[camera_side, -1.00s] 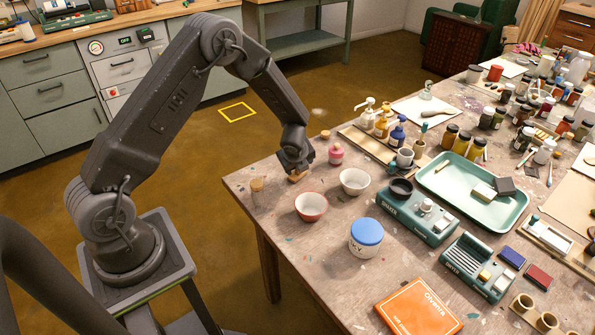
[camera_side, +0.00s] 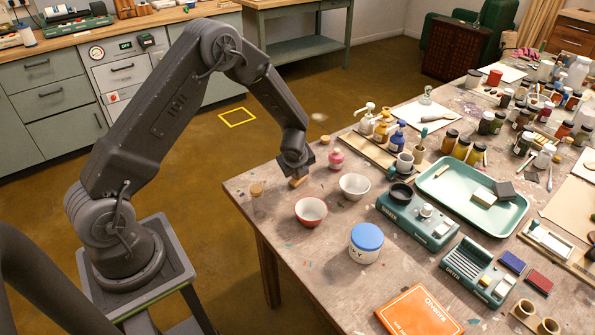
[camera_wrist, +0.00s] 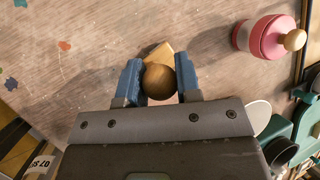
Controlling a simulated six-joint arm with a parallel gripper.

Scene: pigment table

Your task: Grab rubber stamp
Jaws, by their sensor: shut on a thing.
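The rubber stamp has a round wooden knob (camera_wrist: 159,80) and a paler wooden base (camera_wrist: 160,53), seen in the wrist view. In the side view its base (camera_side: 299,182) shows just under my gripper (camera_side: 296,172), near the table's far left edge. My gripper, with its blue finger pads (camera_wrist: 159,84) on either side of the knob, is shut on the stamp. Whether the base touches the table or is slightly raised, I cannot tell.
A pink bottle with a wooden stopper (camera_wrist: 268,38) stands close to the right; it also shows in the side view (camera_side: 336,159). Bare table lies left of the stamp.

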